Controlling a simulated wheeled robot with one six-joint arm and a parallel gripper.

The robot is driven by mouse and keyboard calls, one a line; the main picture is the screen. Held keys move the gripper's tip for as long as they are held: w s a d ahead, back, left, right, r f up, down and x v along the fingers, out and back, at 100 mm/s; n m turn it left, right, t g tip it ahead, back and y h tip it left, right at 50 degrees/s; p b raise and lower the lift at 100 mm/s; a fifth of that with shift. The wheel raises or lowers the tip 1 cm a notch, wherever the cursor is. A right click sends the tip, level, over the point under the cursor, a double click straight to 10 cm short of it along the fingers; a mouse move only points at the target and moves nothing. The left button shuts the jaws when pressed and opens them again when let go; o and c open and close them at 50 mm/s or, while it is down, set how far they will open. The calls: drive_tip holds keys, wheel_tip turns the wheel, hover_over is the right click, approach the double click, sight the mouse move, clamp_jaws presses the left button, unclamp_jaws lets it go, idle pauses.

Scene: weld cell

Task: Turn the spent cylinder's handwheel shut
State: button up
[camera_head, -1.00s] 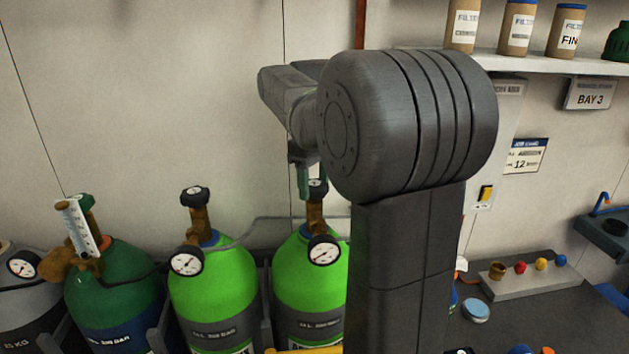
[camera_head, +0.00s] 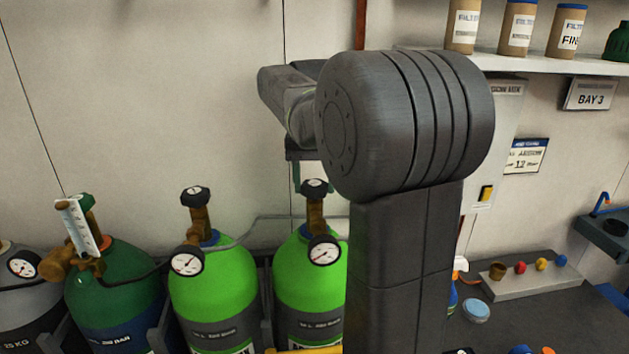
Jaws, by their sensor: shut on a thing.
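A bright green cylinder (camera_head: 300,285) stands in the rack with a brass valve, a black handwheel (camera_head: 314,187) on top and a round white gauge (camera_head: 323,251) in front. My gripper (camera_head: 311,180) points down over this handwheel and is shut on it; the fingertips are small and partly hidden by the wheel and my arm. A second bright green cylinder (camera_head: 212,295) stands to its left with its own black handwheel (camera_head: 195,196) and gauge (camera_head: 187,261). I cannot read from the gauges which cylinder is spent.
A dark green cylinder (camera_head: 113,285) and a grey one (camera_head: 25,300) stand further left. A hose (camera_head: 265,219) runs behind the bright green cylinders. At right are a bench with a block of coloured knobs (camera_head: 530,279) and a shelf (camera_head: 560,66) with canisters.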

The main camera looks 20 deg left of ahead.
sight(314, 183)
drive_tip(key=m, duration=0.7)
idle(0.6)
drive_tip(key=o, duration=1)
drive_tip(key=shift+r, duration=0.15)
wheel_tip(314, 183, up, 14)
drive_tip(key=shift+f, duration=0.2)
drive_tip(key=shift+a+f, duration=0.1)
